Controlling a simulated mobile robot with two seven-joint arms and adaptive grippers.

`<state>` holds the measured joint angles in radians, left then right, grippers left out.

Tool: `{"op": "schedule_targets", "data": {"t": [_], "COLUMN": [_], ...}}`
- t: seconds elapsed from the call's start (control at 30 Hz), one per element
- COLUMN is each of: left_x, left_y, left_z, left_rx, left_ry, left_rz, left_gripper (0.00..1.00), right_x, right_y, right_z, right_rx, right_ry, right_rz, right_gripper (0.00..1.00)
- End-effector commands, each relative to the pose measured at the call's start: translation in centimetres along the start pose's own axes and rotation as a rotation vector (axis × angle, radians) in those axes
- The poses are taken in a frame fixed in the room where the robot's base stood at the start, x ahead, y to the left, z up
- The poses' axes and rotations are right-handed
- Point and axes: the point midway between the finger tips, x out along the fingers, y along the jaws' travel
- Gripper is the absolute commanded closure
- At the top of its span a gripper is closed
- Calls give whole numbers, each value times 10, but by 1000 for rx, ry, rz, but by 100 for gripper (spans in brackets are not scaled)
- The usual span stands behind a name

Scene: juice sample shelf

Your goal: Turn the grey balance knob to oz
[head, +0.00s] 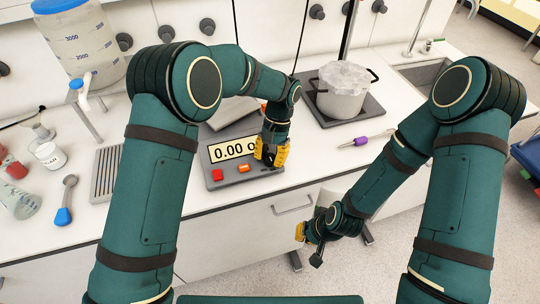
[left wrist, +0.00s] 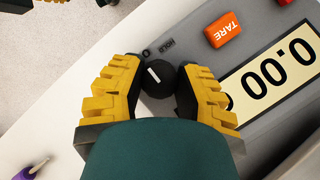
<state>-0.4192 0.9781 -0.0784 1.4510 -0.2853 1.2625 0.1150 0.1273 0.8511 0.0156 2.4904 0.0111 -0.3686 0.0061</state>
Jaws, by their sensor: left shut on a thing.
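The grey balance (head: 240,185) stands on the bench, with a lit display (head: 232,149) that reads 0.00. A further character is partly covered by my left gripper (head: 270,157). In the left wrist view the dark grey knob (left wrist: 157,82) sits between the two yellow-and-black fingers of my left gripper (left wrist: 158,88), which is shut on it. A white pointer line on the knob slants toward the upper left. The unit marks around the knob are mostly hidden or too small to read. My right gripper (head: 310,236) hangs empty in front of the bench; its opening is unclear.
An orange TARE button (left wrist: 222,30) and a red button (head: 217,175) are on the balance panel. A pot (head: 341,98) stands on a dark plate behind right. A purple-handled tool (head: 360,141) lies right of the balance. A slotted tray (head: 106,172) is at left.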

Motion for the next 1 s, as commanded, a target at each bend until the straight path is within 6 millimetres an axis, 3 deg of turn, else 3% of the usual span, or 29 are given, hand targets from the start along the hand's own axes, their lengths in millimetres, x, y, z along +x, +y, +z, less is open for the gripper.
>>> {"op": "schedule_targets", "data": {"t": [0.33,0.37,0.43,0.8,1.0], "left_x": [3,3,3,-2,-30], "left_y": [1,1,1,0,0], "left_z": [1,1,0,0,0], "left_rx": [3,3,2,1,1], "left_ry": [-6,-6,-6,-2,3], "left_rz": [0,0,0,0,0], "left_gripper": [100,58,34,34,34], "right_x": [0,0,0,0,0], "right_y": [0,0,0,0,0], "right_z": [0,0,0,0,0], "right_rx": [0,0,0,-1,0], "right_ry": [0,0,0,0,0], "right_rz": [0,0,0,0,0], "right_gripper": [100,100,100,100,100]}}
